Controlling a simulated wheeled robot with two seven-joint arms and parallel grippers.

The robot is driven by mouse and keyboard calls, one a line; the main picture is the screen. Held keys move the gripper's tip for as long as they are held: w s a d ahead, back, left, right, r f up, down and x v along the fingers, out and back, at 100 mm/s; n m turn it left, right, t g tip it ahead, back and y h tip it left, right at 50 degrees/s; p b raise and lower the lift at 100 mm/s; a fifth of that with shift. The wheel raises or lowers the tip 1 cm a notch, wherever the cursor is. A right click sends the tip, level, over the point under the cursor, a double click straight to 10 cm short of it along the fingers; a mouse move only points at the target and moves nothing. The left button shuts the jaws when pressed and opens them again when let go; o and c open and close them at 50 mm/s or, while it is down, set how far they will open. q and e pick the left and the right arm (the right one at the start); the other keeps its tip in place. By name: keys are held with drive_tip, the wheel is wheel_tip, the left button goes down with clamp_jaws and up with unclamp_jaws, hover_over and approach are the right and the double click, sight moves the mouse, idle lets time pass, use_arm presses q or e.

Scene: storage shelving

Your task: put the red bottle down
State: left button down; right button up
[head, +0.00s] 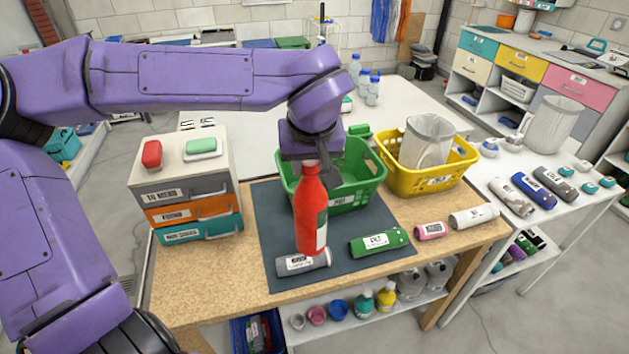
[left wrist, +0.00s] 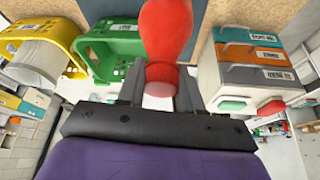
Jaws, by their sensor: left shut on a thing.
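The red bottle (head: 311,215) hangs upright under my left gripper (head: 311,160) in the head view, over the dark mat (head: 362,266) on the wooden table. My left gripper is shut on its top end. In the left wrist view the bottle (left wrist: 167,28) sits between the two fingers of the gripper (left wrist: 160,88). The bottle's lower end overlaps a grey bottle (head: 303,263) lying on the mat; I cannot tell whether they touch. My right gripper is not in view.
A green basket (head: 369,190) and a yellow basket (head: 444,182) stand behind. A drawer unit (head: 183,188) is at left. A green bottle (head: 378,242) lies on the mat; a pink one (head: 431,231) and a white one (head: 474,216) lie right of it. The table's front left is clear.

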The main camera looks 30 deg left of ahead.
use_arm(q)
drive_tip(key=w+a+f, duration=0.4)
drive_tip(key=w+f, duration=0.3)
drive_tip(key=f, duration=0.3)
drive_tip(key=shift+w+a+f, duration=0.2)
drive_tip(key=shift+w+f, duration=0.1)
drive_tip(key=c, duration=0.7)
unclamp_jaws()
drive_tip(key=shift+f+p, duration=0.1)
drive_tip(key=shift+p, duration=0.2)
drive_tip(key=shift+c, duration=0.2)
